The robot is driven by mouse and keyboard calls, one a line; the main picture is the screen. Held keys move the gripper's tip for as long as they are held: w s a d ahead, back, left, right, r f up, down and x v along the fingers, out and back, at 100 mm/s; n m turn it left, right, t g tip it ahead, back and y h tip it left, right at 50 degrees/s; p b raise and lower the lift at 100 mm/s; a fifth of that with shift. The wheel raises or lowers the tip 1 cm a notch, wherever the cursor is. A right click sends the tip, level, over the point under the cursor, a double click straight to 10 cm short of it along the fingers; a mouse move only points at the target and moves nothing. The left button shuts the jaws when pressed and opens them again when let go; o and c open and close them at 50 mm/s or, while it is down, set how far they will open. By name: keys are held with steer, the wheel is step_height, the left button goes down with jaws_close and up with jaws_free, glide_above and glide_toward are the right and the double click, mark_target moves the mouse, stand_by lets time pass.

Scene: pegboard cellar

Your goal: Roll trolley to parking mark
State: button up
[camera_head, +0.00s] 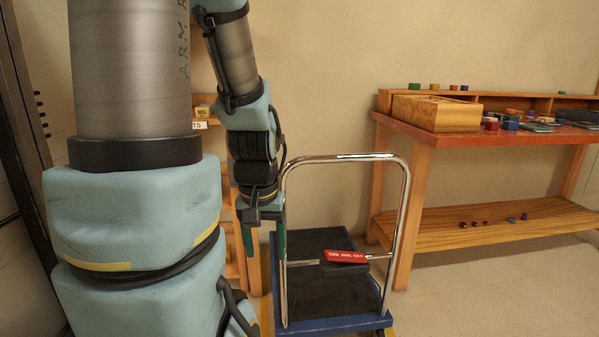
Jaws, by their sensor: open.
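The trolley (325,327) has a blue-edged platform with a dark top and a tall chrome push handle (402,205). It stands on the floor at the bottom middle. A red tag with white lettering (346,257) sits at the handle's lower crossbar. My gripper (266,228) is at the left upright of the handle, pointing down. It is open; I cannot tell whether the upright is between its fingers or whether they touch it. Short yellow strips on the floor show beside the trolley's near end; most of any parking mark is hidden.
A workbench (497,138) with a red top, a wooden box (437,112) and small blocks stands at the right. Its lower shelf (460,229) holds several small pieces. A wooden rack (204,112) stands behind my arm. The floor at the lower right is clear.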

step_height(320, 180, up, 20)
steer(key=p, duration=1.9)
steer(key=shift+p, duration=0.4)
